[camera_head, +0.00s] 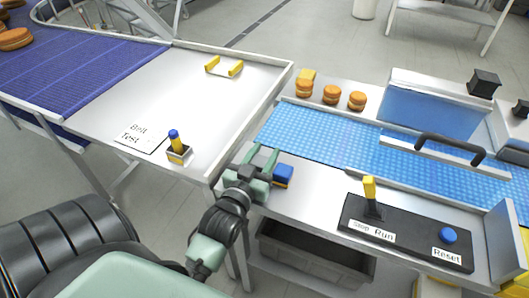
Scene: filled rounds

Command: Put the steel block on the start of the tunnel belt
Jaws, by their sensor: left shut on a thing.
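My left gripper (262,172) is at the left end of the right-hand bench, just in front of the light blue tunnel belt (325,137). No bare steel-coloured block shows, so I cannot tell whether this is the steel block. The belt's near left end is bare. Farther right, the belt passes a clear tunnel cover (430,112) with a black handle (450,143). My right gripper is not in view.
A control panel (405,232) has a yellow lever and a blue Reset button (448,235). Several filled rounds (331,94) stand behind the belt. The left table (190,90) holds a yellow bracket (224,66) and a blue-topped yellow piece (177,147). A grey crate (315,258) is below.

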